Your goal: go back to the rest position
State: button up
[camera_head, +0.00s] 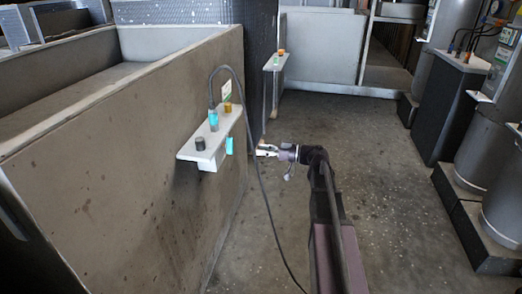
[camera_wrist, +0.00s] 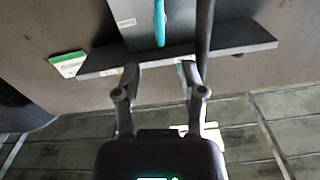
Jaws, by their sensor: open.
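My gripper (camera_head: 268,151) is at the end of my arm, to the right of a small wall shelf (camera_head: 187,154) in the head view. In the wrist view, my gripper (camera_wrist: 158,80) has its two fingers spread apart, with nothing visible between them. The shelf (camera_wrist: 240,45) lies just beyond the fingertips there, with a cyan part (camera_wrist: 160,22) above it.
The shelf carries a cyan plug (camera_head: 213,120), a dark knob (camera_head: 200,144) and a yellow-brown fitting (camera_head: 227,107). A black cable (camera_head: 262,190) loops to the floor near my arm. Grey tanks (camera_head: 481,150) stand right. Open floor (camera_head: 390,180) lies between.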

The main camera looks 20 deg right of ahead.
dwell(0.3)
jog(key=s+a+f+m+g+h+p, duration=0.4)
jog(key=s+a+f+m+g+h, duration=0.25)
jog(key=s+a+f+h, duration=0.4)
jog(key=s+d+f+m+g+h+p, duration=0.25)
jog(key=s+m+h, duration=0.2)
jog(key=s, duration=0.65)
notch_tip(320, 180, up, 38)
jog(key=a+p, duration=0.1)
jog(key=p, duration=3.6)
jog(key=shift+w+n+h, duration=0.3)
jog(key=shift+n, duration=0.1)
